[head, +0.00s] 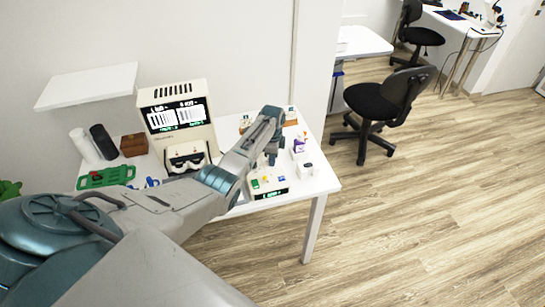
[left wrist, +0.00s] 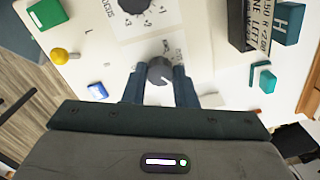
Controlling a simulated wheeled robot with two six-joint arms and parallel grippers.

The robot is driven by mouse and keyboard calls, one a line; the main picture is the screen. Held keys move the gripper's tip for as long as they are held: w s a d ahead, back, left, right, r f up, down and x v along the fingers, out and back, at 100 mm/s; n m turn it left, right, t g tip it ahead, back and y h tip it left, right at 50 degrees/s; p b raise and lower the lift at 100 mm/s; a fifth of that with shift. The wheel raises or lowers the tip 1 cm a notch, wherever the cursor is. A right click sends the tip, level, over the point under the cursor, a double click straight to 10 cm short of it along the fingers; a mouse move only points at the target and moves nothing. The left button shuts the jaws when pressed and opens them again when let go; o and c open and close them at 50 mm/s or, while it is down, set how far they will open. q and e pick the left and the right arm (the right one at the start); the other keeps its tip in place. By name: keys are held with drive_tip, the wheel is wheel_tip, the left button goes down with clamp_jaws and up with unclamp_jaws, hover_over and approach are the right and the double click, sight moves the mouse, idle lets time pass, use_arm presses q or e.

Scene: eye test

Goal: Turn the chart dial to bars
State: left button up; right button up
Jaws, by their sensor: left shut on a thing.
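In the left wrist view a dark round dial (left wrist: 160,71) with a pale pointer line sits on a white panel. My left gripper (left wrist: 157,82) has one finger on each side of it and is shut on it. The small print around this dial is partly hidden and too small to read. A second dark dial (left wrist: 135,4) with plus numbers around it shows at the top edge. In the head view my left gripper (head: 272,156) reaches down over the right part of the white table (head: 323,180); the dial is hidden there. My right gripper is not in view.
A cream eye-test machine (head: 172,93) with lit screens stands behind. A box with coloured buttons (head: 268,188) is near the table's front edge. The wrist view shows a green button (left wrist: 45,14), yellow knob (left wrist: 60,56), blue button (left wrist: 97,90) and teal H block (left wrist: 289,22).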

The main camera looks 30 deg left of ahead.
use_arm(q)
drive_tip(key=shift+w+r+m, duration=0.15)
drive_tip(key=shift+r+m, duration=0.05)
drive_tip(key=shift+m, duration=0.2)
drive_tip(key=o, duration=1)
drive_tip(key=shift+c, duration=0.2)
drive_tip(key=shift+o, duration=0.2)
drive_tip(key=shift+f, duration=0.1)
wheel_tip(320, 180, up, 11)
drive_tip(key=b, duration=0.2)
drive_tip(key=shift+b, duration=0.3)
drive_tip(key=shift+f, duration=0.15)
